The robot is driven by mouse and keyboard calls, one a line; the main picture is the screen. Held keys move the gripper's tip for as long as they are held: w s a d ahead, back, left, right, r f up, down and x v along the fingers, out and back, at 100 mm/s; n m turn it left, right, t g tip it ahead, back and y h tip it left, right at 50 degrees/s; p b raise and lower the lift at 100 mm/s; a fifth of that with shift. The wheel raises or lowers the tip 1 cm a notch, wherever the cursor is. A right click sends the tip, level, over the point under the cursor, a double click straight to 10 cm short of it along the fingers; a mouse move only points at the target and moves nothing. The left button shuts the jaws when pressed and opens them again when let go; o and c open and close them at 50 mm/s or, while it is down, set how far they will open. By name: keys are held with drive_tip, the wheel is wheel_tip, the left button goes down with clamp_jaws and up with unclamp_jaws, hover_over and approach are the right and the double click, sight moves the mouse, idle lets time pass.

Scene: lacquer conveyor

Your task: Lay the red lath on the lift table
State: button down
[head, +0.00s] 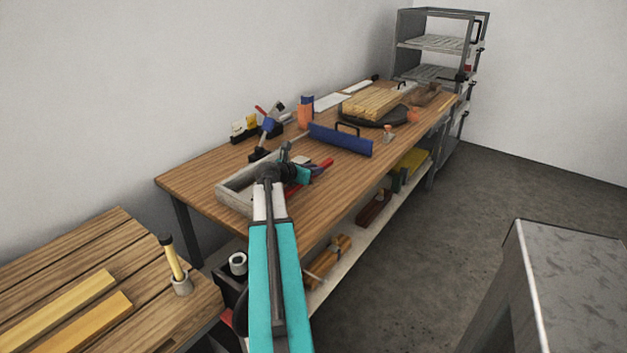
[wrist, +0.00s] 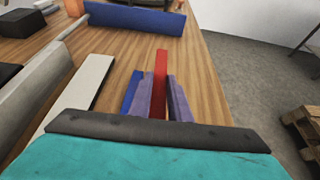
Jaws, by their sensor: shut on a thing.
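The red lath (wrist: 160,78) is a narrow strip between the two fingers of my gripper (wrist: 160,100) in the wrist view. The fingers are shut on it, and they hide its near part. In the head view my gripper (head: 305,172) is over the near half of the wooden workbench, with red ends of the lath (head: 323,164) showing beside it. I cannot tell whether the lath touches the bench top. A grey metal-topped stand (head: 580,265) at the lower right may be the lift table.
A slatted table (head: 95,250) is at the lower left. A rack (head: 440,45) stands at the back.

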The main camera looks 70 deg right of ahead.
sight(314, 186)
drive_tip(key=shift+f, duration=0.25)
drive_tip(key=shift+f, duration=1.85)
drive_tip(key=shift+f, duration=0.1)
drive_tip(key=c, duration=1.9)
unclamp_jaws()
drive_tip(key=shift+a, duration=0.15)
drive_tip(key=v, duration=1.2)
